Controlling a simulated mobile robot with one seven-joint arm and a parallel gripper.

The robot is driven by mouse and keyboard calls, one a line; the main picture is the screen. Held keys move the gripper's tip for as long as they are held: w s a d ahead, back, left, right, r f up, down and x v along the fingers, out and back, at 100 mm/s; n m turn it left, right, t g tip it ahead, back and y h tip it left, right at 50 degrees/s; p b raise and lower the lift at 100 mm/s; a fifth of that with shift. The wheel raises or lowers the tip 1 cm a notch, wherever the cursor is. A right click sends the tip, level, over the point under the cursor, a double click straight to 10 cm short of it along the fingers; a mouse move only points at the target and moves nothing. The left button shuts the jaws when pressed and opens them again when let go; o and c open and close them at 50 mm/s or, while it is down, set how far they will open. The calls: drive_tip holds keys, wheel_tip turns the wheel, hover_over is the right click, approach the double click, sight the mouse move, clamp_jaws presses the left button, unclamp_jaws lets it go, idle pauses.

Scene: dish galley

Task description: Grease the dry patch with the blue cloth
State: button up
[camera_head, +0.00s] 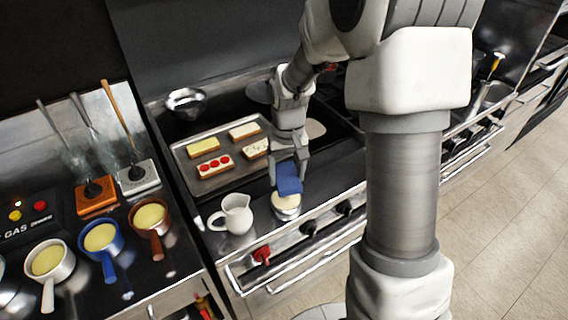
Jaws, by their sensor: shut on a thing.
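My gripper (288,166) points down over the front part of the stove and is shut on the blue cloth (290,182). The cloth is a small folded blue pad. Right below it is a small round dish (286,210) with a cream-coloured top; I cannot tell if the cloth touches it. A pale, dull patch (316,129) shows on the dark cooking surface behind and to the right of my gripper; it may be the dry patch. A grey round shape (259,92) lies farther back, partly behind my arm.
A tray (186,170) with several topped slices lies left of my gripper. A white jug (237,214) stands left of the dish. A metal bowl (186,103) is at the back. Several small pans (101,238) stand on the left counter. Knobs (309,228) line the front edge.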

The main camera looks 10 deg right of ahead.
sight(287, 201)
drive_tip(key=shift+f+b, duration=2.2)
drive_tip(key=shift+f, duration=0.75)
drive_tip(key=shift+f+b, duration=0.4)
drive_tip(key=shift+f, duration=0.2)
drive_tip(key=shift+r+p, duration=2.6)
drive_tip(key=shift+r, duration=1)
drive_tip(key=shift+f, duration=0.1)
